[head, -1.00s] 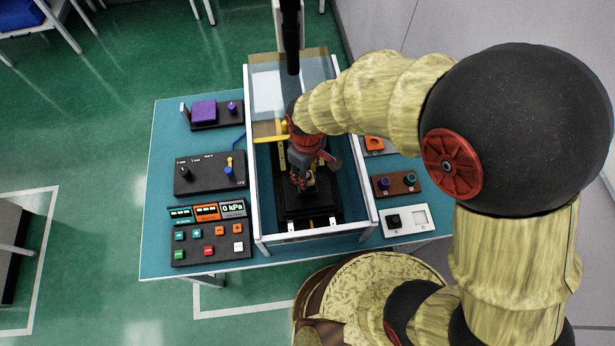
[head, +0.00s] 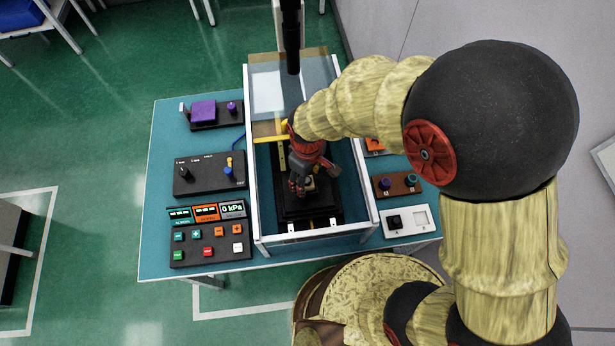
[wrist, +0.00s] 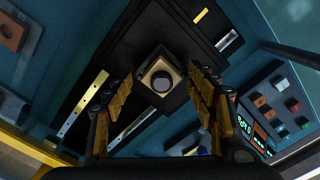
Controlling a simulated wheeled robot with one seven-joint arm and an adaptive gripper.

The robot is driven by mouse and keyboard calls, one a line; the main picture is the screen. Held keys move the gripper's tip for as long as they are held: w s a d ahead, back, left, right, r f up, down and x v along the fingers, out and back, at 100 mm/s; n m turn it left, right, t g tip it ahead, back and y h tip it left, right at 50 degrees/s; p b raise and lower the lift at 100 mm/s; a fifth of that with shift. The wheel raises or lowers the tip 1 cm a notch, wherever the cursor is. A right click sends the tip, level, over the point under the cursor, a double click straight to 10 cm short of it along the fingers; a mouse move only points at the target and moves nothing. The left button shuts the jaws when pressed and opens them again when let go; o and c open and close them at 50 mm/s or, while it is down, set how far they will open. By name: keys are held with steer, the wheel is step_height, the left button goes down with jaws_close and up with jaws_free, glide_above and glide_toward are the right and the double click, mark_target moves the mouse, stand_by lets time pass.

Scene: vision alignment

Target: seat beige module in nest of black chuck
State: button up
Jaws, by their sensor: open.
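The beige module (wrist: 158,69) shows in the wrist view as a small square block with a dark round disc on its face. It sits at the black chuck (wrist: 152,38), between and beyond my gripper's fingers. In the head view the module (head: 309,184) is partly hidden by my gripper. The black chuck also shows in the head view (head: 301,212) inside the white-framed enclosure. My gripper (wrist: 160,95) is open, with yellow-padded fingers on either side of the module and apart from it. I cannot tell whether the module is fully down in the nest.
The white frame (head: 252,180) of the enclosure surrounds the chuck closely. A control panel with buttons and a 0 kPa display (head: 233,209) stands at left. A purple block (head: 204,112) and knob boxes sit on the teal table (head: 160,165). A brown two-knob box (head: 397,187) is at right.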

mark_target(308, 180)
step_height(308, 180, up, 12)
steer(key=p, duration=0.2)
steer(key=shift+r, duration=0.2)
stand_by(0.3)
steer(key=d+r+m+t, duration=0.3)
steer(key=d+r+m, duration=0.3)
steer(key=d+r, duration=0.7)
steer(key=s+d+r+m+t, duration=0.2)
steer(key=s+d+r+m, duration=0.3)
steer(key=s+d+r, duration=0.2)
steer(key=d, duration=0.2)
steer(key=shift+s+d+m+t, duration=0.3)
steer(key=shift+s+d+m, duration=0.05)
steer(key=shift+s+m, duration=0.05)
steer(key=shift+f, duration=0.1)
step_height(308, 180, down, 5)
steer(key=b, duration=0.5)
